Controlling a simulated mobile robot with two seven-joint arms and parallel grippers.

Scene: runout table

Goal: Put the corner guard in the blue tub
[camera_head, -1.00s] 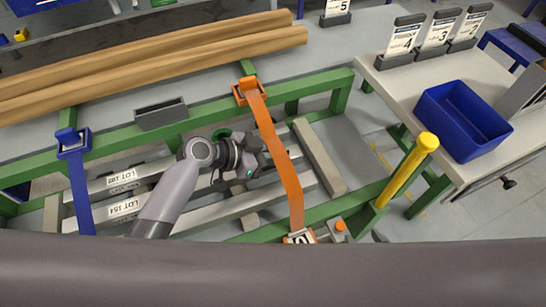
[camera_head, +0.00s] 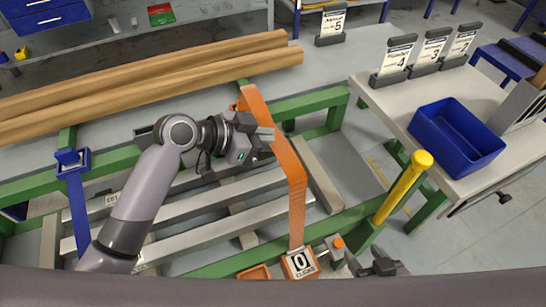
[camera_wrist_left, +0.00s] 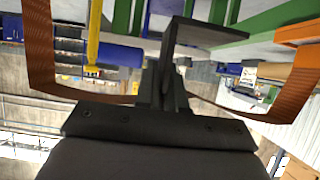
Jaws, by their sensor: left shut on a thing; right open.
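The corner guard (camera_head: 265,132) is a small dark grey angled piece. My left gripper (camera_head: 254,142) is shut on it above the green frame, close to the orange strap. In the left wrist view the guard (camera_wrist_left: 190,38) shows as an L shape rising from the fingers (camera_wrist_left: 163,92). The blue tub (camera_head: 457,134) stands on the light side table at the right, well apart from the guard; it looks empty. My right gripper (camera_head: 379,265) is open near the bottom edge, partly cut off, with nothing seen in it.
A yellow post (camera_head: 404,186) stands before the side table (camera_head: 385,105). Card holders (camera_head: 428,52) line its back. Metal bars and wooden beams lie left.

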